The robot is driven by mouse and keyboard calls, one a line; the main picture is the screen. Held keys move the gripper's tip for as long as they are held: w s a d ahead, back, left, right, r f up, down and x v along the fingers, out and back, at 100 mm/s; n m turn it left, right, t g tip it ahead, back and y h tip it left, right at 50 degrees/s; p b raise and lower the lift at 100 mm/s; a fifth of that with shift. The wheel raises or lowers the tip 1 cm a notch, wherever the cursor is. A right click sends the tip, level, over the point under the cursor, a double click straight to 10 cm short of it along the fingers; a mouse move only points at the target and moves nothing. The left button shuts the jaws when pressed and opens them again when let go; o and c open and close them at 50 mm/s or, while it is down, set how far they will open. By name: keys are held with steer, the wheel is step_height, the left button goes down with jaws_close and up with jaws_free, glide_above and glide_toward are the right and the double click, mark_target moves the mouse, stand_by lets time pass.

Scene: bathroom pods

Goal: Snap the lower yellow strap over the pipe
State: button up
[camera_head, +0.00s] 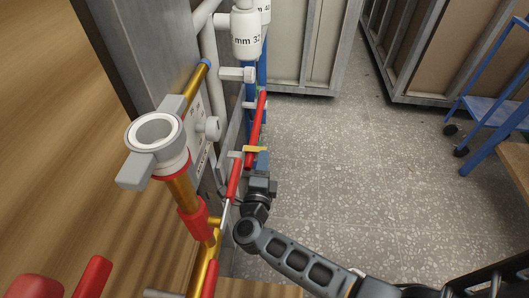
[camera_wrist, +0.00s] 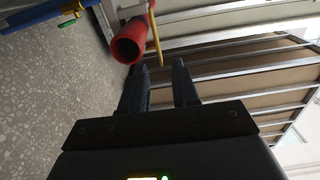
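One yellow strap (camera_head: 255,149) shows in the head view, sticking out to the right at the red pipe (camera_head: 257,118). In the wrist view the yellow strap (camera_wrist: 155,38) is a thin bar beside the open end of the red pipe (camera_wrist: 128,46), not wrapped around it. My gripper (camera_wrist: 162,64) is open, its two dark fingers apart with nothing between them. Its tips point towards the strap's free end and appear just short of it. In the head view my gripper (camera_head: 261,162) is just below the strap, and its fingers are hard to make out.
A grey-white bracket (camera_wrist: 130,10) sits by the pipe. A blue pipe (camera_wrist: 40,18) lies at the upper left of the wrist view. Speckled floor (camera_head: 330,190) is clear to the right; a blue cart (camera_head: 490,110) stands beyond.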

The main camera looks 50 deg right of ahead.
steer(key=shift+v, duration=1.45)
steer(key=shift+s, duration=0.1)
